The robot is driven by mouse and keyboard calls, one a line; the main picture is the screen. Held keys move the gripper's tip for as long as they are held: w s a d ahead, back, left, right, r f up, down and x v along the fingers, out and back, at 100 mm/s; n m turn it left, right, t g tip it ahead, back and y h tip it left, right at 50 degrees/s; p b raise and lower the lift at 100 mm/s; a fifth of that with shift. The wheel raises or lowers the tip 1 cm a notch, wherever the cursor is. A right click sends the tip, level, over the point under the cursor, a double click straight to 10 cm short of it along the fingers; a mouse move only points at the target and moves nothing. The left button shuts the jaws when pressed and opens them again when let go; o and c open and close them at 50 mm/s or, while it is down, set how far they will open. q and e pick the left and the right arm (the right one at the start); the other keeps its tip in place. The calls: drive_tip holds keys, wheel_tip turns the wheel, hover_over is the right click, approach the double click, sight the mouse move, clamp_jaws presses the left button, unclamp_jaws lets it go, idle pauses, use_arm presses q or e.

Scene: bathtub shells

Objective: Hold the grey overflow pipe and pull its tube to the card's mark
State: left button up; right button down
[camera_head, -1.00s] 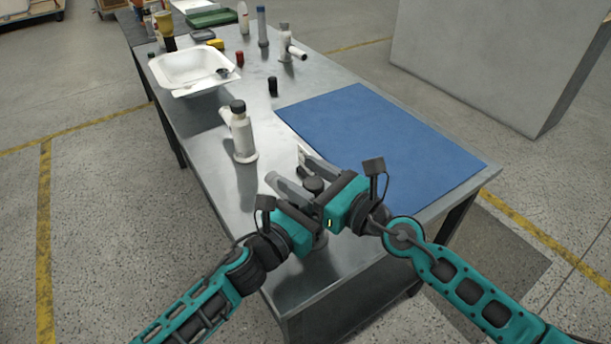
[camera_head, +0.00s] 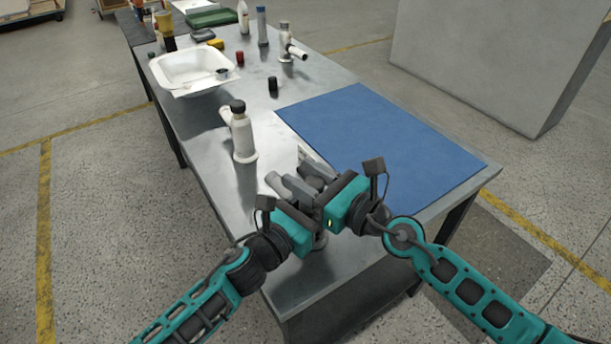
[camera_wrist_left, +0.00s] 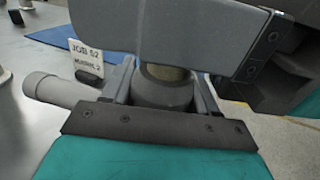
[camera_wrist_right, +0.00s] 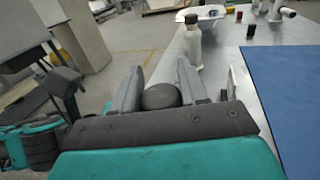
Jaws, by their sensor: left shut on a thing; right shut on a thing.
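The grey overflow pipe (camera_wrist_left: 160,88) stands upright at the table's near end, its side branch (camera_wrist_left: 55,90) pointing left in the left wrist view. My left gripper (camera_wrist_left: 163,82) is shut around its body. A short brownish band of tube (camera_wrist_left: 168,72) shows above the body. My right gripper (camera_head: 308,175) is above the left one, shut on the tube's dark rounded top (camera_wrist_right: 162,96). The fingers hide most of the pipe in the head view. A white card (camera_wrist_left: 86,58) stands behind; it reads "JOB 52" and a second line that seems to say "MARK: 2".
A white pipe with a black cap (camera_head: 243,135) stands just beyond the grippers. A blue mat (camera_head: 385,140) covers the right side. Farther back are a white basin (camera_head: 190,70), a black cap (camera_head: 273,85), a red cap (camera_head: 239,58) and another white pipe (camera_head: 286,45).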

drive_tip(key=shift+a+r, duration=0.1)
drive_tip(key=shift+r, duration=2)
drive_tip(key=c, duration=0.7)
unclamp_jaws()
drive_tip(key=shift+o, duration=0.2)
drive_tip(key=shift+f, duration=0.1)
drive_tip(key=v, duration=1.2)
